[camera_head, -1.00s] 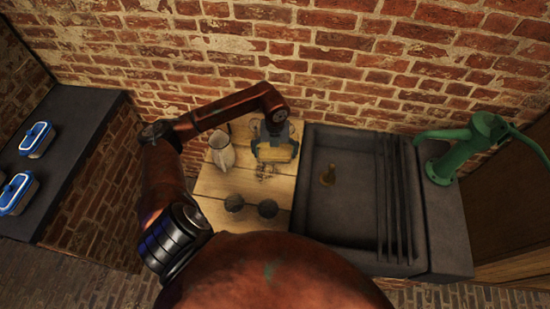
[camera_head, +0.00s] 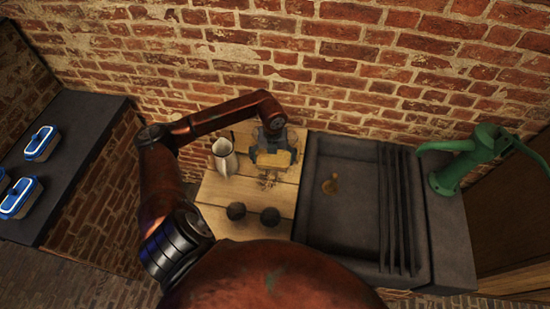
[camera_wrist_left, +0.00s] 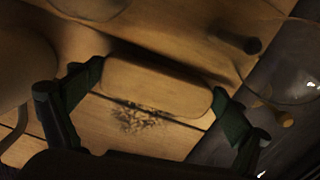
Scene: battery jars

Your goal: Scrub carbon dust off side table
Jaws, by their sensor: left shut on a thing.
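The side table (camera_head: 218,194) has a pale plank top and stands left of the sink. A patch of dark carbon dust (camera_head: 268,181) lies on its planks; it also shows in the left wrist view (camera_wrist_left: 135,118). My left gripper (camera_head: 277,153) is over the back right of the table, shut on a tan block (camera_head: 286,159), probably a scrubber. In the left wrist view, the block (camera_wrist_left: 158,86) sits between the two green fingers, just beyond the dust. I cannot tell whether its underside touches the wood. My right gripper is not in view.
A pale jug (camera_head: 225,157) stands left of the block. Two dark round things (camera_head: 236,212) (camera_head: 269,217) sit at the table's front. The dark sink (camera_head: 343,222) adjoins on the right, with a green pump (camera_head: 462,164). Blue-lidded boxes (camera_head: 41,142) sit on the left counter.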

